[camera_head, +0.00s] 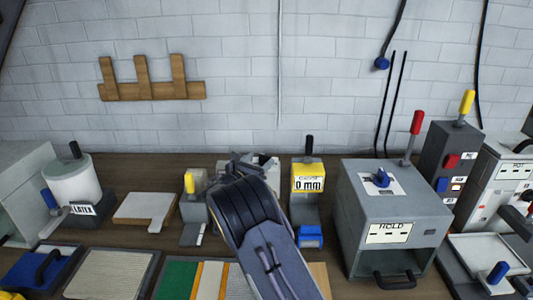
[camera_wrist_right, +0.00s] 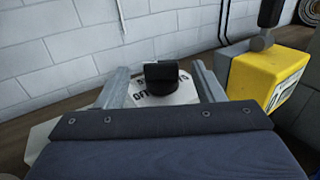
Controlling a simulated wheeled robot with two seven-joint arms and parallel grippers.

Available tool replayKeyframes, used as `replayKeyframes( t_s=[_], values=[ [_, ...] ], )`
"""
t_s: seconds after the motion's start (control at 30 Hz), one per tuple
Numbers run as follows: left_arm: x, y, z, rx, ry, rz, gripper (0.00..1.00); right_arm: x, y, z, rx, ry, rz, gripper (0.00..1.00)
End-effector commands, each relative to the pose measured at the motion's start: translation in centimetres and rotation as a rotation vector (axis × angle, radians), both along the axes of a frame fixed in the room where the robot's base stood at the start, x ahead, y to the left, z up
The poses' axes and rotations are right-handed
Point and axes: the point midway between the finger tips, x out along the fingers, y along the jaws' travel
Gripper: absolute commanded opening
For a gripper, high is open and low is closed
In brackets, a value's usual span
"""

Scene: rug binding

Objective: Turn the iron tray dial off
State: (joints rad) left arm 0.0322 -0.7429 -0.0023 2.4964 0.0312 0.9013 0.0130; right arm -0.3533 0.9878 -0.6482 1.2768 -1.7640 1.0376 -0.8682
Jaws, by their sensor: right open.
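A black dial knob (camera_wrist_right: 161,75) sits on a light plate (camera_wrist_right: 150,96) with dark lettering, part of it reading "OFF", in the right wrist view. The knob hides some of the lettering, and I cannot tell its setting. My right gripper (camera_wrist_right: 159,82) is open, with one grey finger on each side of the knob; whether either touches it I cannot tell. In the head view my right gripper (camera_head: 247,163) is at the back of the bench, its arm covering most of the dial's place. My left gripper is not in view.
A yellow block marked "0 mm" (camera_head: 308,177) stands close right of my gripper. A grey box marked "HOLD" (camera_head: 385,210) stands further right. A white brick wall (camera_head: 240,60) is behind.

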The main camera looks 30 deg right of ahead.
Motion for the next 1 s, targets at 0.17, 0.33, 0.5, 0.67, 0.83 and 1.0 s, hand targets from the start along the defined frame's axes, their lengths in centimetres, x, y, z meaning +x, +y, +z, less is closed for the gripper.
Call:
replayKeyframes(
  t_s=[0.17, 0.33, 0.5, 0.67, 0.83, 1.0],
  values=[
    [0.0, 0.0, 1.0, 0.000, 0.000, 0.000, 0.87, 1.3, -2.5, 0.1, 0.002, 0.001, -0.002, 0.62],
    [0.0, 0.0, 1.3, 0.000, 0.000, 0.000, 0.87, 2.0, -3.7, 0.0, 0.002, 0.001, -0.001, 0.62],
    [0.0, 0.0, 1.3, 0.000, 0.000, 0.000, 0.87, 2.1, -3.9, -0.1, 0.001, 0.002, 0.000, 0.62],
    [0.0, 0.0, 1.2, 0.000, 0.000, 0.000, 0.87, 2.1, -3.9, -0.1, 0.002, 0.001, 0.000, 0.57],
    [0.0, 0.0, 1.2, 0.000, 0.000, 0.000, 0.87, 2.1, -3.9, 0.0, 0.002, 0.001, -0.001, 0.34],
    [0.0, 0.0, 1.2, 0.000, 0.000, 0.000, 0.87, 2.1, -3.9, 0.0, 0.002, 0.000, -0.001, 0.17]
  ],
)
